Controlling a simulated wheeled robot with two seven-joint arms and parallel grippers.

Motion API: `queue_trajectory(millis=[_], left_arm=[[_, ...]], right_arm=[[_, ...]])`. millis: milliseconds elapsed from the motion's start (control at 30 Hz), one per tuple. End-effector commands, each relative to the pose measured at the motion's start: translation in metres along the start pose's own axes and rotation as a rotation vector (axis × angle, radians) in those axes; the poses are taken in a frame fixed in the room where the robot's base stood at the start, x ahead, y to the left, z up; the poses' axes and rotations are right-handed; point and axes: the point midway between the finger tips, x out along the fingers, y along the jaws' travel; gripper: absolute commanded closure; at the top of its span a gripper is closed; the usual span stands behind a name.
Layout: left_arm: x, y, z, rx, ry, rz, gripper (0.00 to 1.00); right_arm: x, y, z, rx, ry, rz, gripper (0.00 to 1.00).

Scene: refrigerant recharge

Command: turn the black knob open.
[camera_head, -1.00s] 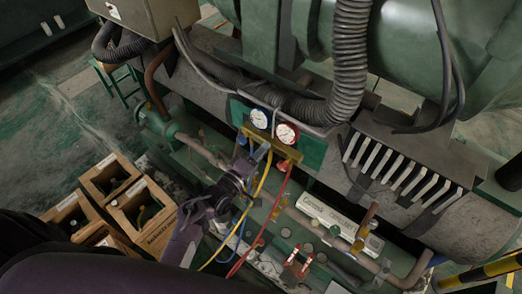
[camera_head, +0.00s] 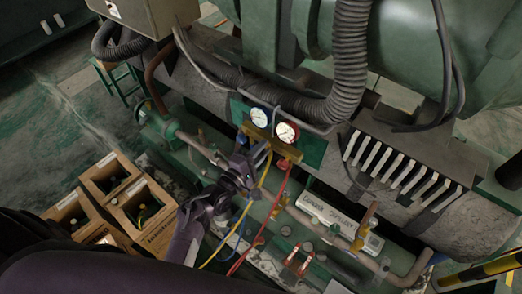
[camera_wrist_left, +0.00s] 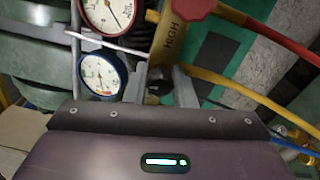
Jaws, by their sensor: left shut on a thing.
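The black knob (camera_wrist_left: 157,86) is on the gauge manifold and shows in the left wrist view between the fingers of my left gripper (camera_wrist_left: 160,90). The gripper is shut on it. In the head view my left gripper (camera_head: 258,152) is at the lower left of the brass manifold (camera_head: 279,146) and hides the knob there. The knob's turn angle cannot be told. A blue gauge (camera_head: 259,117) and a red gauge (camera_head: 287,132) sit just above the manifold. A red knob (camera_wrist_left: 193,8) is at the end marked HIGH in the wrist view. My right gripper is out of view.
Yellow, blue and red hoses (camera_head: 275,208) hang below the manifold, close to my left wrist. Wooden crates (camera_head: 142,212) with bottles stand on the floor at left. A thick grey corrugated hose (camera_head: 347,65) and green machinery are above and behind.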

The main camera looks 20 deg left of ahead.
Motion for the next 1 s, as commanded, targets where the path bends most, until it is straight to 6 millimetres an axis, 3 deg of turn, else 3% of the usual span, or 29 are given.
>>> queue_trajectory(millis=[233, 267, 433, 767, 1000], left_arm=[[0.000, -0.001, 0.000, 0.000, 0.000, -0.003, 1.00], [0.000, -0.001, 0.000, 0.000, 0.000, -0.003, 0.76], [0.000, -0.001, 0.000, 0.000, 0.000, -0.002, 0.55], [-0.005, -0.002, -0.001, 0.001, 0.001, -0.002, 0.55], [-0.042, -0.005, -0.001, 0.001, 0.002, -0.003, 0.55]], right_arm=[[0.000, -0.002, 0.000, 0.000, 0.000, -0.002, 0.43], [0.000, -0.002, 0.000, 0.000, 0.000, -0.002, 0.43], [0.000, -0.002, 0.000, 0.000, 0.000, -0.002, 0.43], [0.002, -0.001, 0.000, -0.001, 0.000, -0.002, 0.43], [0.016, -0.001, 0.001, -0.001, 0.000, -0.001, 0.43]])
